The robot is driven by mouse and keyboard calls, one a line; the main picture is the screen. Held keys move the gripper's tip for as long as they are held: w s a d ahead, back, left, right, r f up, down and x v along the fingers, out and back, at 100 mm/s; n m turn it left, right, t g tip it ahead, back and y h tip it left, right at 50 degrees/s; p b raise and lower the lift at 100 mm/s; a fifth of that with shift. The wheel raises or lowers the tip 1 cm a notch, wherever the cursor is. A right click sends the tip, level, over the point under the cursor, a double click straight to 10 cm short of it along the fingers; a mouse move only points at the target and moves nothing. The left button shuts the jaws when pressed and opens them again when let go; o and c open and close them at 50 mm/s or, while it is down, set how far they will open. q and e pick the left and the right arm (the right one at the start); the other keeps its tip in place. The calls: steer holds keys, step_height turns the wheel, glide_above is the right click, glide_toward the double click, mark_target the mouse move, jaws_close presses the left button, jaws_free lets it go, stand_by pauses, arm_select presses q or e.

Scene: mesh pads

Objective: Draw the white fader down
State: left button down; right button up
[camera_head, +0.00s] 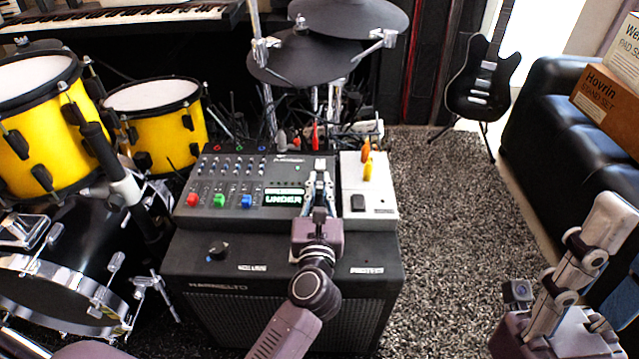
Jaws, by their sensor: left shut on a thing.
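The dark mixer panel (240,170) sits on top of the black amplifier. My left gripper (319,172) reaches over the panel's right part, its fingers pointing away from me. It is shut on the white fader (320,162), whose pale cap shows at the fingertips. The fingers hide the rest of the fader and much of its slot. A lit display (284,198) just left of the gripper reads "UNDER". My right gripper (606,222) is at the lower right, away from the panel; its finger opening is unclear.
Red (192,200), green (219,200) and blue (247,201) caps stand left of the display. A white box (384,190) with orange and yellow levers adjoins the panel's right. The amplifier (220,275) is below. Yellow drums (165,130) crowd the left; carpet (445,230) is free at right.

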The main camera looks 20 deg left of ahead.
mark_target(319, 189)
arm_select(q)
steer(key=v, duration=0.5)
steer(key=shift+f, duration=0.2)
steer(key=c, duration=2.3)
jaws_free()
steer(key=o, duration=0.4)
steer(key=shift+c, duration=0.2)
steer(key=shift+s, duration=0.1)
steer(key=v, duration=1.2)
steer(key=shift+r, duration=0.3)
